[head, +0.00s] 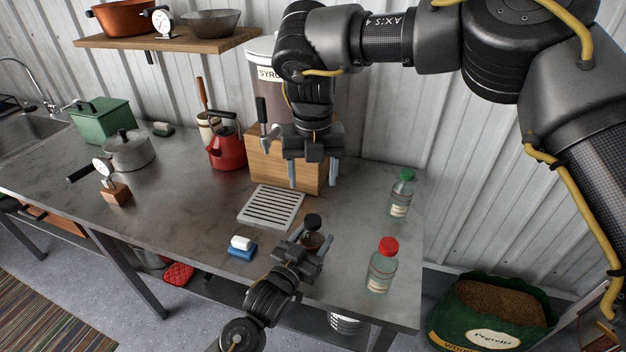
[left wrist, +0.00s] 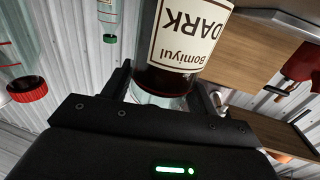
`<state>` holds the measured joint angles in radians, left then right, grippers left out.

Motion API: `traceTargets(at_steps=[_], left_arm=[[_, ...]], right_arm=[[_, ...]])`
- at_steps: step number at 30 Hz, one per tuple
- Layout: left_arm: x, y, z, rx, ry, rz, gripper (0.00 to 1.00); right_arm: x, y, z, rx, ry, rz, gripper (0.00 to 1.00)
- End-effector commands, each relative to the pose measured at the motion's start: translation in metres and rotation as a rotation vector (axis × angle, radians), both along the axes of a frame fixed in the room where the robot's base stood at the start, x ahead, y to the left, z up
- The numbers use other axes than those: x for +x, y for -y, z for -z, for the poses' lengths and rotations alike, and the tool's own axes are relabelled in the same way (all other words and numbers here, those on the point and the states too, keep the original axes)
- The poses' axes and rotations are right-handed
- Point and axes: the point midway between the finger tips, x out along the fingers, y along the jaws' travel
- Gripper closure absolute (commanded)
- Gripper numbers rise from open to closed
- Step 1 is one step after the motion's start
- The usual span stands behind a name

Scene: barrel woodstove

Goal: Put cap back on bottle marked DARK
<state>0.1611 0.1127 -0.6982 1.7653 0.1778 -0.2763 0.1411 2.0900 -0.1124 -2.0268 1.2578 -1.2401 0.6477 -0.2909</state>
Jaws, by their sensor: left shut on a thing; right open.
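The bottle marked DARK (head: 312,240) is small, with dark contents, near the counter's front edge. Its cream label (left wrist: 187,35) reads "Bomiyul DARK" upside down in the left wrist view. My left gripper (head: 311,250) is shut on this bottle; I cannot tell whether its base touches the counter. A round black cap (head: 312,221) shows at the bottle's top in the head view; I cannot tell whether it is seated. The cap is hidden in the left wrist view. My right gripper (head: 314,178) is open and empty, fingers down, higher in the picture than the bottle.
A red-capped bottle (head: 382,268) and a green-capped bottle (head: 401,196) stand to the right. A slotted drip tray (head: 271,207) lies behind left, before the wooden stand (head: 265,161). A blue-and-white block (head: 241,247) lies left.

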Motion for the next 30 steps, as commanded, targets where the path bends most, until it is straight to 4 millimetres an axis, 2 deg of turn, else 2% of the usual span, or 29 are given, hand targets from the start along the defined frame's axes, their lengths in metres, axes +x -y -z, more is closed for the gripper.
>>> traceTargets(at_steps=[5,6,11,22,30], left_arm=[[0.000,0.000,0.000,0.000,0.001,0.000,1.00],[0.000,0.000,0.000,0.000,0.001,0.000,0.37],[0.000,0.000,0.000,0.000,0.001,0.000,0.17],[-0.006,-0.004,0.002,0.000,-0.001,0.000,0.17],[-0.048,-0.026,0.004,-0.001,0.000,0.001,0.17]], right_arm=[[0.000,0.000,0.000,0.000,0.000,0.000,0.38],[0.000,0.000,0.000,0.000,0.000,0.000,0.38],[0.000,0.000,0.000,0.000,0.000,0.000,0.38],[0.000,0.000,0.003,0.000,0.000,0.000,0.38],[0.000,0.000,0.017,0.000,0.000,0.000,0.38]])
